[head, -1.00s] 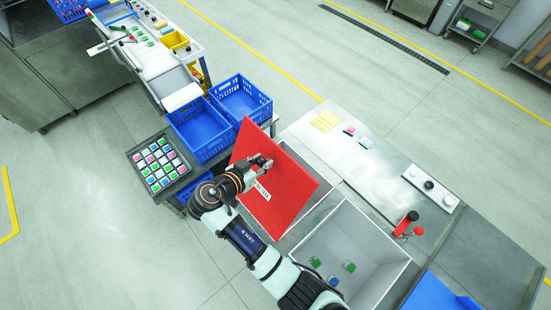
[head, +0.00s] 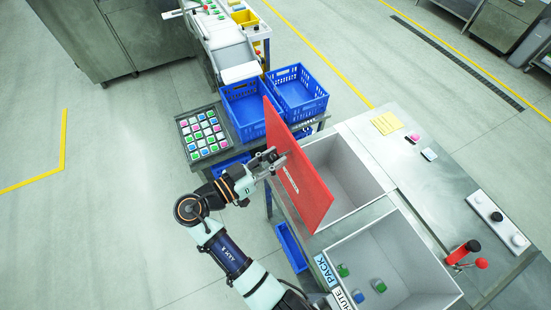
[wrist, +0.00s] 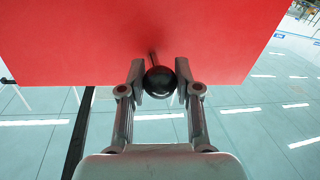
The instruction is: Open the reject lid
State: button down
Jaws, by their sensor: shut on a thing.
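The red reject lid (head: 297,170) stands steeply tilted on the near-left side of an open grey bin (head: 347,172), whose inside shows. A white label strip is on its face. In the wrist view the lid (wrist: 150,40) fills the top, with a black ball knob (wrist: 160,80) on a short stem standing out from it. My gripper (head: 274,158) is at the lid's outer face. In the wrist view my gripper (wrist: 160,88) has its two fingers on either side of the knob, shut on it.
A second open bin (head: 385,265) holds several green and blue pieces beside a PACK label. Blue crates (head: 298,95) and a tray of coloured pieces (head: 203,132) stand behind the lid. A red-handled lever (head: 466,252) is on the bench at right.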

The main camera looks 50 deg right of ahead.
jog(key=c, duration=0.8)
grip_release()
jog(key=v, duration=1.2)
